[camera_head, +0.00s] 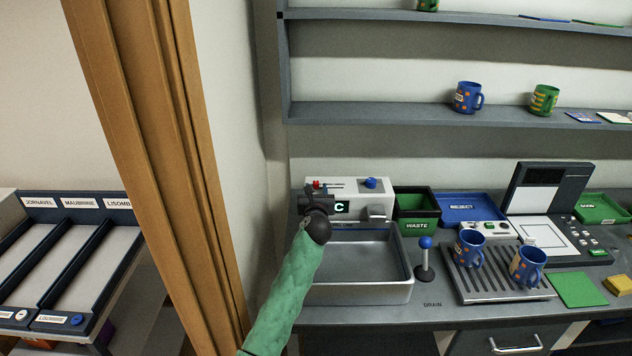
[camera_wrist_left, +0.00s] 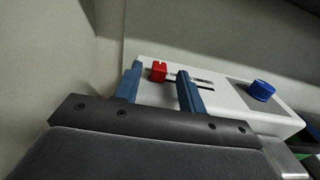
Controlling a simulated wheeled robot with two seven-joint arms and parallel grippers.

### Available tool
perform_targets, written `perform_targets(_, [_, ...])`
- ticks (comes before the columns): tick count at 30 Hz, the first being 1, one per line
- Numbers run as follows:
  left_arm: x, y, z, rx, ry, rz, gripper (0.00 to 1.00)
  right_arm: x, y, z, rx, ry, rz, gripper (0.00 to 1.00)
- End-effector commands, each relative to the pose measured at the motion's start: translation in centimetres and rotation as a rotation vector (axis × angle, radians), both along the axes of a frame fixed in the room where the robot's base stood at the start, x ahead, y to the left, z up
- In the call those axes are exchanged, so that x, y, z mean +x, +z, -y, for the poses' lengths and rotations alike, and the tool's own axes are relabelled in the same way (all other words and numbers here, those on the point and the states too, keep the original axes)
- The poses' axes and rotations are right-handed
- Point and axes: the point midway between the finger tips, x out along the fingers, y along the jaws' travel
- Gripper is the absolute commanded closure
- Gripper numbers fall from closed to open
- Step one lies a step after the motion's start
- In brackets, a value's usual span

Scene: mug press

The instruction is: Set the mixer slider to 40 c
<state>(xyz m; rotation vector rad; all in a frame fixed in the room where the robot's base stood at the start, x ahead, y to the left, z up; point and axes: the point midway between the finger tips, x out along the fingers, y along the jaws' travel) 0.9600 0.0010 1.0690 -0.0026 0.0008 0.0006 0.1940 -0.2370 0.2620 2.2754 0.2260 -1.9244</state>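The mixer is a white box (camera_head: 349,186) behind the sink basin, with a slot along its top. The red slider knob (camera_wrist_left: 159,71) sits near the left end of the slot in the left wrist view. In the head view the red knob (camera_head: 316,184) shows just above my gripper. My left gripper (camera_wrist_left: 158,88) is open, its blue fingers on either side of the knob, with a visible gap to the right finger. The green display (camera_head: 341,206) shows a "C"; my gripper hides the digits. My right gripper is not in view.
A blue dial (camera_head: 371,183) and a spout (camera_head: 377,213) are on the mixer's right side. The sink basin (camera_head: 403,262) lies below. A blue-topped lever (camera_head: 425,243) and a green waste bin (camera_head: 417,226) stand to the right. A wooden post (camera_head: 165,150) rises at left.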

Motion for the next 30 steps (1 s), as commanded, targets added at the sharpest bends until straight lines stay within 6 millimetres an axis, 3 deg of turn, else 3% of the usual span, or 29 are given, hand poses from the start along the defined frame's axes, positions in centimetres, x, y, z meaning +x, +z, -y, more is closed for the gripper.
perform_targets(9, [3.6, 0.1, 0.0, 0.002, 0.000, 0.000, 0.60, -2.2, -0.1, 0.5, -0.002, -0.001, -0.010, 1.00])
perform_targets(14, [4.1, -0.1, 0.0, 0.003, 0.000, 0.000, 0.60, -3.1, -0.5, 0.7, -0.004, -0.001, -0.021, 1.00])
perform_targets(20, [4.1, -0.1, 0.0, 0.003, 0.000, 0.000, 0.60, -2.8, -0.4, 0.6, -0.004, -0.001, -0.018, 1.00])
perform_targets(27, [4.1, -0.1, 0.0, 0.003, -0.001, 0.000, 1.00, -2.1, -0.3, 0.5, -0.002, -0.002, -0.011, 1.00])
perform_targets(30, [4.1, -0.1, 0.0, 0.003, 0.000, 0.000, 1.00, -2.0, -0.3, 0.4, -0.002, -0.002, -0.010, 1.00])
